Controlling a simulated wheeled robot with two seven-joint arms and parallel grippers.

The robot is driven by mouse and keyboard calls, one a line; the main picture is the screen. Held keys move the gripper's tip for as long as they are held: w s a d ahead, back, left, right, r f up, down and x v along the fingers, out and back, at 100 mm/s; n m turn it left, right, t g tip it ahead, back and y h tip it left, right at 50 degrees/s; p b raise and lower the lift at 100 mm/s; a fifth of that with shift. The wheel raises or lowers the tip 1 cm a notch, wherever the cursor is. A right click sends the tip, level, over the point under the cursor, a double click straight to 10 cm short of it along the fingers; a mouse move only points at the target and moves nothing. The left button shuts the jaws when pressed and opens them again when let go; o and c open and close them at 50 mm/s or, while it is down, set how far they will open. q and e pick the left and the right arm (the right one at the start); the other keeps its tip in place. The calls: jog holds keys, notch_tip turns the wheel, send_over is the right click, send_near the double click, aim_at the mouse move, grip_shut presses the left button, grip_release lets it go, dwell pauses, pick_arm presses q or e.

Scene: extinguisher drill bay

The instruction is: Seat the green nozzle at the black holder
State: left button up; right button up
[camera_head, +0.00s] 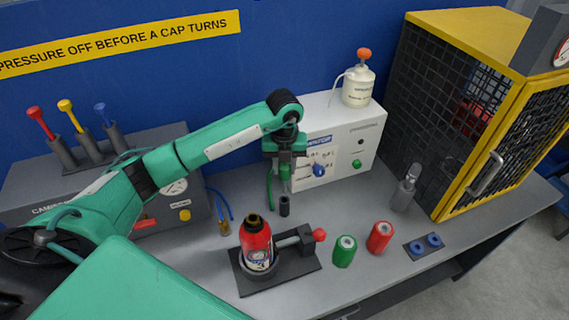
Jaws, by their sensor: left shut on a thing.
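My left gripper (285,170) reaches in from the left and points down in front of the white box. It is shut on the green nozzle, which is mostly hidden by the fingers and hard to tell from the green gripper. I cannot tell whether the nozzle touches the holder. My right gripper is out of view.
A red extinguisher (257,242) stands in a dark clamp base (282,278) in front of the holder. Green (344,252) and red (380,238) cylinders stand to the right. A white box (345,140) is behind. Red, yellow and blue nozzles sit in a rack (90,150) at left.

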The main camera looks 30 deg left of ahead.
aim_at(284, 192)
pick_arm(q)
jog(key=shift+f+b, duration=0.65)
jog(key=shift+f, duration=0.8)
jog(key=shift+f+b, duration=0.85)
jog(key=shift+f, duration=0.65)
jog(key=shift+f+b, duration=0.85)
jog(key=shift+f, duration=0.6)
jog(key=shift+f+b, duration=0.85)
jog(key=shift+f, duration=0.25)
jog(key=o, duration=1.1)
